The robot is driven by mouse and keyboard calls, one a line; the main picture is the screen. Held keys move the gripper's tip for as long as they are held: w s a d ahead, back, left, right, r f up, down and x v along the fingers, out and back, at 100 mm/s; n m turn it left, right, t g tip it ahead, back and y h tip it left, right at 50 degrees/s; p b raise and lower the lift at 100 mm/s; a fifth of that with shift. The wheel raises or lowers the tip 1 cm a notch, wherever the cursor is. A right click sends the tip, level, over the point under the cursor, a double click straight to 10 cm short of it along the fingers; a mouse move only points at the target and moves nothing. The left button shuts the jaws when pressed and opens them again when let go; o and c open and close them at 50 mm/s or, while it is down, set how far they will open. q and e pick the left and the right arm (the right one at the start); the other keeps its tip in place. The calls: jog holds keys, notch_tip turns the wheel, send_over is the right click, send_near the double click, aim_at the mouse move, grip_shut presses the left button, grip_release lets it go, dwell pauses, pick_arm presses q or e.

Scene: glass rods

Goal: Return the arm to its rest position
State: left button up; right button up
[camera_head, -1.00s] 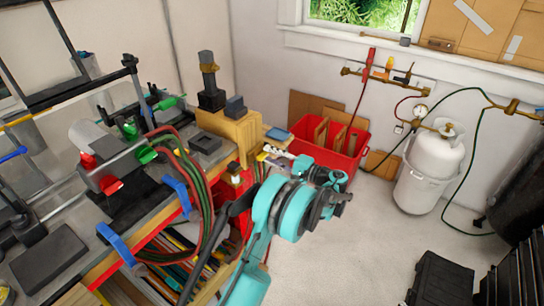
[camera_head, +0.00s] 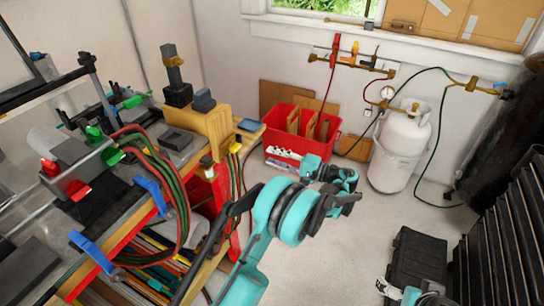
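My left arm (camera_head: 293,215) is teal with dark joints and rises from the bottom centre. It bends at a round joint above the floor, right of the workbench. My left gripper (camera_head: 281,157) is small and pale at the far end, in front of the red bin; whether its fingers are apart is too small to tell. No object shows clearly in it. Part of my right arm (camera_head: 428,298) shows at the bottom right edge. Pale parts that look like my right gripper (camera_head: 386,286) show beside the black case, cut by the frame; their opening is unclear.
A cluttered workbench (camera_head: 110,225) with clamps, hoses and a yellow block (camera_head: 207,128) fills the left. A red bin (camera_head: 328,150) and a white gas cylinder (camera_head: 400,145) stand by the back wall. A black case (camera_head: 417,255) is at lower right. The middle floor is clear.

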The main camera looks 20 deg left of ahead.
pick_arm(q)
jog(key=s+a+r+m+t+h, duration=0.1)
jog(key=s+r+h, duration=0.1)
jog(key=s+h, duration=0.35)
jog(key=s+a+r+m+t+h, duration=0.1)
jog(key=s+a+r+t+h, duration=0.1)
jog(key=s+h, duration=0.35)
jog(key=s+d+f+n+t+h, duration=0.1)
jog(key=s+d+f+h, duration=0.1)
jog(key=s+d, duration=0.3)
jog(key=s+d+f+n+t+h, duration=0.1)
jog(key=s+d+h, duration=0.4)
jog(key=s, duration=0.9)
jog(key=shift+d+f+n+t, duration=0.45)
jog(key=shift+d+f, duration=0.2)
jog(key=shift+f, duration=0.3)
